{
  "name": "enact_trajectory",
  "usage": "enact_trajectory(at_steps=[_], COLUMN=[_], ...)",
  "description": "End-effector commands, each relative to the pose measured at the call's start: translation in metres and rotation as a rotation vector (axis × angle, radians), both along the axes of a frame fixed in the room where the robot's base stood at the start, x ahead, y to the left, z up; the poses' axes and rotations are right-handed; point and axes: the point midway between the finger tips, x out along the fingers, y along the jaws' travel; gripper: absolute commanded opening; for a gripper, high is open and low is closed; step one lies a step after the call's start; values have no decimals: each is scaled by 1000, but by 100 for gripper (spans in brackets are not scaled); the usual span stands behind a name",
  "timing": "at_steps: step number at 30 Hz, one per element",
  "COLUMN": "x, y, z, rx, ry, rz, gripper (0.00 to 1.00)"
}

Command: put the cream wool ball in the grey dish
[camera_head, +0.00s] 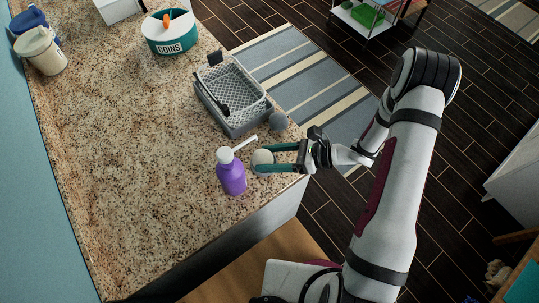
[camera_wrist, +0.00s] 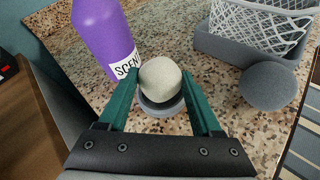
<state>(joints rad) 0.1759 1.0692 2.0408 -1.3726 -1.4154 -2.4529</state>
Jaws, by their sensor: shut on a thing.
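The cream wool ball (camera_head: 262,157) is between the two green fingers of my gripper (camera_head: 265,158), near the counter's front right edge. In the wrist view the ball (camera_wrist: 160,78) sits between the fingertips, and my gripper (camera_wrist: 163,90) is shut on it. The small round grey dish (camera_wrist: 161,107) shows just below and around the ball's lower part in the wrist view. I cannot tell whether the ball touches the dish's floor. In the head view the dish is mostly hidden by the ball and fingers.
A dark grey ball (camera_head: 278,120) lies beside a grey basket (camera_head: 238,118). A teal coins tin (camera_head: 170,38) stands farther back. The counter's left middle is clear.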

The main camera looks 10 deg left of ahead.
Motion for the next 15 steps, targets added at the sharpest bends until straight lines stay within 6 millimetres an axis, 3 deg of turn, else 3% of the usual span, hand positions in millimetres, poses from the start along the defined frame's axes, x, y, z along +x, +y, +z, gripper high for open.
enact_trajectory(at_steps=[5,6,10,15], x=[0,0,0,0], y=[0,0,0,0], z=[-2,-2,-1,-1], rx=[0,0,0,0], ry=[1,0,0,0], rz=[0,0,0,0], gripper=[12,71,95,96])
